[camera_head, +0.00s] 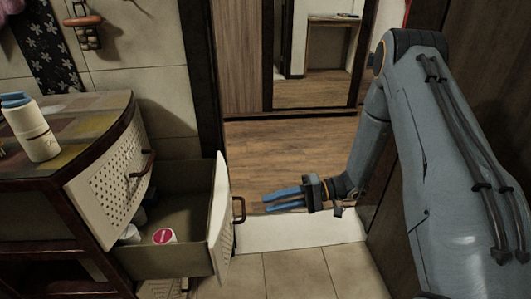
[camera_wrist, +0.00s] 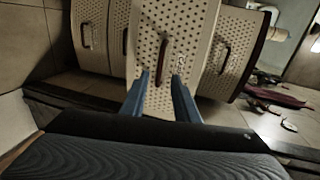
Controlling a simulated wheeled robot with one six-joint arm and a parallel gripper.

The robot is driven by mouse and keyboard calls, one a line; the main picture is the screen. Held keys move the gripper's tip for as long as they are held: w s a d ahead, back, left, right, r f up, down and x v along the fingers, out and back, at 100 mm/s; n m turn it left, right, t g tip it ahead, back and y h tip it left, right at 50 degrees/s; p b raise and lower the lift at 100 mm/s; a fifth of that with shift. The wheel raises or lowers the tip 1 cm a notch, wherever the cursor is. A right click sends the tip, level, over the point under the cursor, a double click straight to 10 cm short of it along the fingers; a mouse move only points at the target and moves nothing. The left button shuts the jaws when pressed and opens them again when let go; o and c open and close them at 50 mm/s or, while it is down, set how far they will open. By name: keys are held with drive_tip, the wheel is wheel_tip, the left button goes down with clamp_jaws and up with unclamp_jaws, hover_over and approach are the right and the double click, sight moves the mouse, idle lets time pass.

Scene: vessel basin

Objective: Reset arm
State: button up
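My blue-grey arm reaches in from the right in the head view. My gripper (camera_head: 265,203) points left, above the pale floor strip. Its two blue fingers are apart with nothing between them, and they also show in the wrist view (camera_wrist: 162,75). The open drawer (camera_head: 219,222) is just left of the fingertips, and its dark handle (camera_head: 238,209) appears close to them but apart. In the wrist view a perforated drawer front with a dark handle (camera_wrist: 164,53) lies ahead, beyond the fingertips.
The cabinet (camera_head: 85,143) at the left bears a white bottle with a blue cap (camera_head: 32,133). A container with a pink lid (camera_head: 164,236) and other items lie inside the open drawer. A mirrored wooden door (camera_head: 318,60) stands behind. Tiled floor (camera_head: 300,272) is clear in front.

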drive_tip(key=s+d+r+h+p, duration=0.3)
drive_tip(key=s+d+r+h, duration=0.1)
drive_tip(key=s+r, duration=0.3)
drive_tip(key=s+d+r+h+p, duration=0.3)
drive_tip(key=s+r+h, duration=0.3)
drive_tip(key=r, duration=0.3)
drive_tip(key=s+d+r+h+p, duration=0.3)
drive_tip(key=s+d+r+h, duration=0.2)
drive_tip(key=s+r, duration=0.3)
drive_tip(key=shift+s+d+r+m+t+h+p, duration=0.2)
drive_tip(key=shift+s+d+m+t+h+p, duration=0.1)
drive_tip(key=shift+s+d+t, duration=0.2)
